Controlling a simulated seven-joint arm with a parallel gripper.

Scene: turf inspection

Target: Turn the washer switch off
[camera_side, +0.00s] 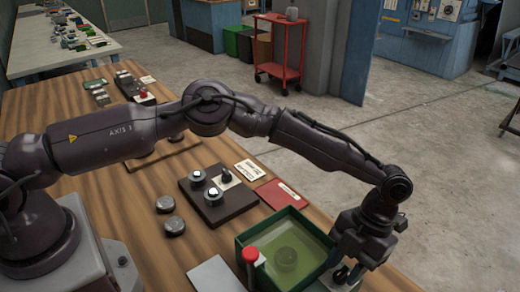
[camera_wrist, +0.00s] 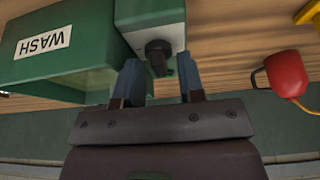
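The washer (camera_side: 240,275) is a green open tub with greenish liquid and a round item in it, at the table's front edge in the side view. In the wrist view its green wall (camera_wrist: 85,75) carries a white WASH label (camera_wrist: 43,40).
A red-topped item (camera_side: 250,254) stands at the tub's left corner. A red rounded object (camera_wrist: 287,73) is right of the fingers in the wrist view. A dark block with knobs (camera_side: 215,205), a red card (camera_side: 280,193) and a grey plate (camera_side: 213,275) lie near the tub.

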